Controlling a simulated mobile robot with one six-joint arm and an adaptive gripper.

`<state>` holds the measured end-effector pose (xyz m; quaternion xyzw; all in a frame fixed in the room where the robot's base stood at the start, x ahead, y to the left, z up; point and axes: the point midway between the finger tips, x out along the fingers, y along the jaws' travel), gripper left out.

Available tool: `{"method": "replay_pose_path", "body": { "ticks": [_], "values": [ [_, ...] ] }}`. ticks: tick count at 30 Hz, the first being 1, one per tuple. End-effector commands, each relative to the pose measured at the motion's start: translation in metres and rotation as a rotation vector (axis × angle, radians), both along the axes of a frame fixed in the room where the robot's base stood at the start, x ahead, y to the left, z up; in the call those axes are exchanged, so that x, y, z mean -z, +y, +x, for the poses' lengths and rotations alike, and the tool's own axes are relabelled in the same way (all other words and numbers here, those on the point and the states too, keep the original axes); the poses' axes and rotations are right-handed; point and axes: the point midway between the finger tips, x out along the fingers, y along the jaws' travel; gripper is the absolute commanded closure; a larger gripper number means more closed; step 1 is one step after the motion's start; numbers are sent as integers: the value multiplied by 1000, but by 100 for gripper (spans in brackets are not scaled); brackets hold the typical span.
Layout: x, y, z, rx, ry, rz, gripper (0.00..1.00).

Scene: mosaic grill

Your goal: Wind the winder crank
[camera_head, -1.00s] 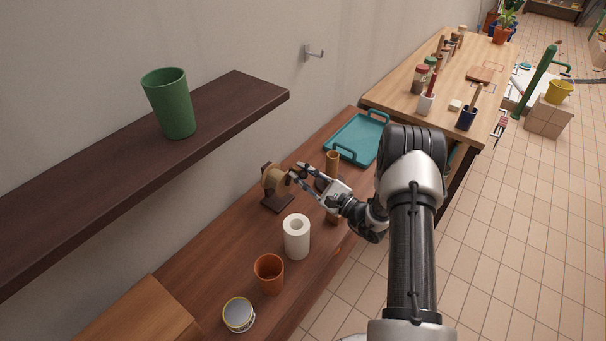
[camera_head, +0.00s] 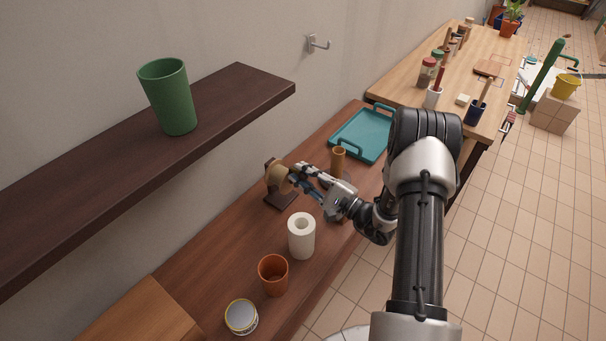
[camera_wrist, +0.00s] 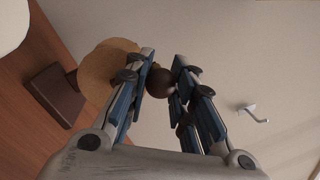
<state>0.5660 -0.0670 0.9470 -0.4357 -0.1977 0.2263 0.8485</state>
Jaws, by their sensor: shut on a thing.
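The winder (camera_head: 279,177) stands on the brown bench, a tan round drum on a dark base. It also shows in the wrist view (camera_wrist: 105,68) at the left, with its dark base (camera_wrist: 56,95) beside it. My gripper (camera_head: 303,170) reaches in from the right beside the drum. In the wrist view my gripper (camera_wrist: 165,78) is shut on the dark round crank knob (camera_wrist: 160,82), which sits between the fingertips. The rest of the crank is mostly hidden by the fingers.
A white paper roll (camera_head: 301,238), an orange cup (camera_head: 273,275) and a tin (camera_head: 241,317) stand nearer on the bench. A brown cylinder (camera_head: 338,160) and a teal tray (camera_head: 362,135) lie beyond. A dark shelf (camera_head: 235,95) with a green cup (camera_head: 168,97) juts out above; a wall hook (camera_head: 318,43) is behind.

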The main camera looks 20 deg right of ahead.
Motion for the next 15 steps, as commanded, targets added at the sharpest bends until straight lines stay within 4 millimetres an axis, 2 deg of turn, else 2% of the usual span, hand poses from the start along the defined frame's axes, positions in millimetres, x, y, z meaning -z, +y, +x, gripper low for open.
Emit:
{"method": "replay_pose_path", "body": {
  "ticks": [6,7,15],
  "values": [
    [4,0,-2,2,11,2,100],
    [4,0,-2,2,11,2,76],
    [2,0,-1,2,6,2,58]
  ]
}}
